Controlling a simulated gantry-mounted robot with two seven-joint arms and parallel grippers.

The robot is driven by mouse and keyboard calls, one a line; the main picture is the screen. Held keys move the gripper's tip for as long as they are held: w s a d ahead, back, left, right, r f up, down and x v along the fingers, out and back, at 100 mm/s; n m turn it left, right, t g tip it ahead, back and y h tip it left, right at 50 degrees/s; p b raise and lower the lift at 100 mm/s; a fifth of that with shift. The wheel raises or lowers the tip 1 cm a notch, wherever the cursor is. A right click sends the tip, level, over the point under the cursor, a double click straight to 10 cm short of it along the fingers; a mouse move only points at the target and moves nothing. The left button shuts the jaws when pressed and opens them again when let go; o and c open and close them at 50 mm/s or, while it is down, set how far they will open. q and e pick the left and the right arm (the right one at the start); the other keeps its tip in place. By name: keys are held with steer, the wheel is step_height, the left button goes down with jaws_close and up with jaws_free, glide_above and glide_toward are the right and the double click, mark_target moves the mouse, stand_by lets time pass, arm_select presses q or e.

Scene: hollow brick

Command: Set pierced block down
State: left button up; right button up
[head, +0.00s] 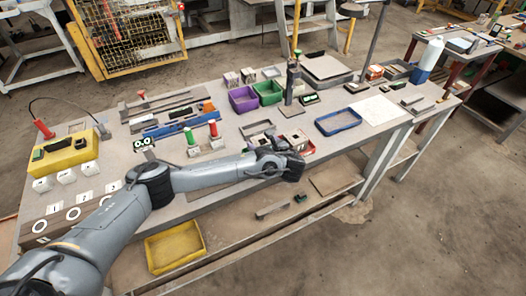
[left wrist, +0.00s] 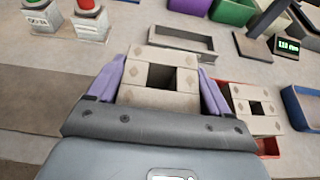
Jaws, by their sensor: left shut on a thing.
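My left gripper (head: 283,162) reaches in low over the front edge of the workbench (head: 232,172). In the left wrist view its purple-padded fingers (left wrist: 160,82) are shut on the sides of a beige pierced block (left wrist: 150,98) with a square hole. I cannot tell whether this block touches the bench. A second pierced block (left wrist: 253,92) stands to the right, apart from the held one, at a red tray (left wrist: 268,146). In the head view the held block is mostly hidden by the gripper. My right gripper is not in view.
A grey open frame or shallow tray (left wrist: 181,40) lies just behind the held block. A blue tray (head: 338,122) and a white sheet (head: 381,109) lie to the right. Red and green knobbed blocks stand to the left. Purple (head: 243,99) and green (head: 268,92) bins stand behind.

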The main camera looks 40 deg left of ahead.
arm_select(q)
step_height(320, 180, down, 3)
steer(key=shift+f+b, duration=0.1)
steer(key=shift+b, duration=0.3)
steer(key=shift+f, duration=0.2)
steer(key=o, duration=1)
